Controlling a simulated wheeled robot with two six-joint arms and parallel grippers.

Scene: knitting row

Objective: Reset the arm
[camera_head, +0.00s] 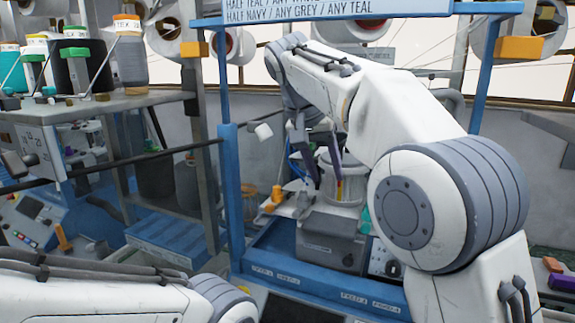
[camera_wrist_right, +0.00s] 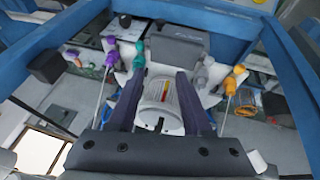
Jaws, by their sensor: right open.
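My right arm (camera_head: 400,110) comes in from the right and reaches into the blue frame. My right gripper (camera_head: 327,178) points down, with its dark fingers apart. In the right wrist view the gripper (camera_wrist_right: 159,80) is open. A white cylinder (camera_wrist_right: 158,108) with a coloured label shows between the fingers there; I cannot tell whether they touch it. The cylinder (camera_head: 352,182) also shows in the head view, partly behind the gripper. Part of my left arm (camera_head: 95,295) lies along the lower left. Its gripper is outside the view.
Blue posts (camera_head: 230,190) and a sign (camera_head: 300,10) border the arm. A grey box (camera_head: 330,240) stands by a labelled blue tray (camera_head: 320,290). Thread cones (camera_head: 131,60) stand on a shelf at left. Threads cross at upper right.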

